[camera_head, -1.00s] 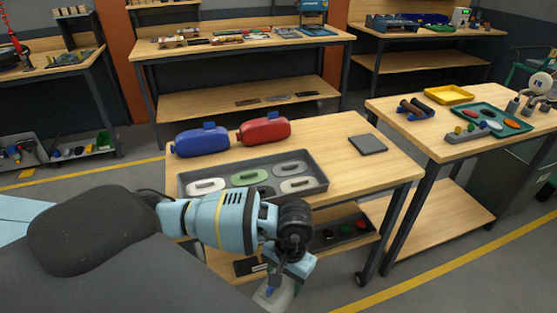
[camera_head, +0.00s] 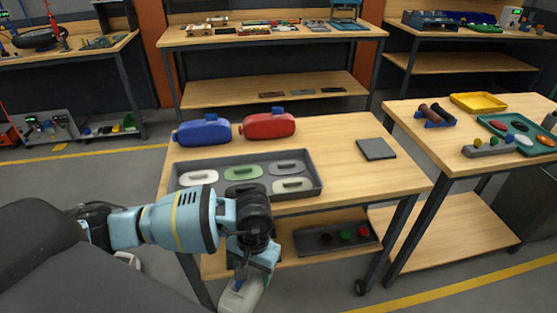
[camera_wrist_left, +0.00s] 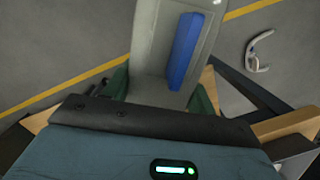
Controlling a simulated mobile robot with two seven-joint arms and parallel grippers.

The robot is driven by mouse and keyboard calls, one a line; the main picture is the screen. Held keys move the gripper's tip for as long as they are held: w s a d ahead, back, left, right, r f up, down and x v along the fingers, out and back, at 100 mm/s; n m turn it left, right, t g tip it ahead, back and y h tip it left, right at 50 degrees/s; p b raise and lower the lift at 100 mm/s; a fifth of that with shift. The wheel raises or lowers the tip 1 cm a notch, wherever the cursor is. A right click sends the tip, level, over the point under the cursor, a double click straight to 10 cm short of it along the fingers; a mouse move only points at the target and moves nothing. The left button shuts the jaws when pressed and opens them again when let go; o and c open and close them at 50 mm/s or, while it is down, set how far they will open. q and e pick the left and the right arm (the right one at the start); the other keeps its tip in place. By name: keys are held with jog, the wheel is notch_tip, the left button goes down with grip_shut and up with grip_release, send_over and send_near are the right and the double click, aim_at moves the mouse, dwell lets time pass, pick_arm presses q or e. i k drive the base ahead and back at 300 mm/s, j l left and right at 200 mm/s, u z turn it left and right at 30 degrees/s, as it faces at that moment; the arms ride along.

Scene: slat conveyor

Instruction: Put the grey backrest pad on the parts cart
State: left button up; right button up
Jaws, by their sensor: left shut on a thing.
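The grey backrest pad (camera_head: 246,294), pale grey with a blue strip, is in my left gripper (camera_head: 243,281), low in the head view in front of the cart's near edge. In the left wrist view the pad (camera_wrist_left: 151,45) with its blue strip sits between the green fingers of my left gripper (camera_wrist_left: 160,90); the fingers are shut on it. The parts cart (camera_head: 345,150) has a wooden top, dark legs and a caster. My forearm hides part of its near left side. My right gripper is in neither view.
The top between plate and tray is bare. Another table (camera_head: 450,150) stands close at the right. A pale curved part (camera_wrist_left: 260,52) lies on the floor.

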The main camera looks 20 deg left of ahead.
aim_at(337, 159)
jog(key=i+l+u, duration=0.1)
jog(key=l+u, duration=0.15)
jog(key=i+l+u, duration=0.1)
jog(key=l+u, duration=0.5)
jog(key=l, duration=0.25)
jog(key=l+u, duration=0.3)
jog(key=l, duration=0.3)
jog(key=i, duration=0.05)
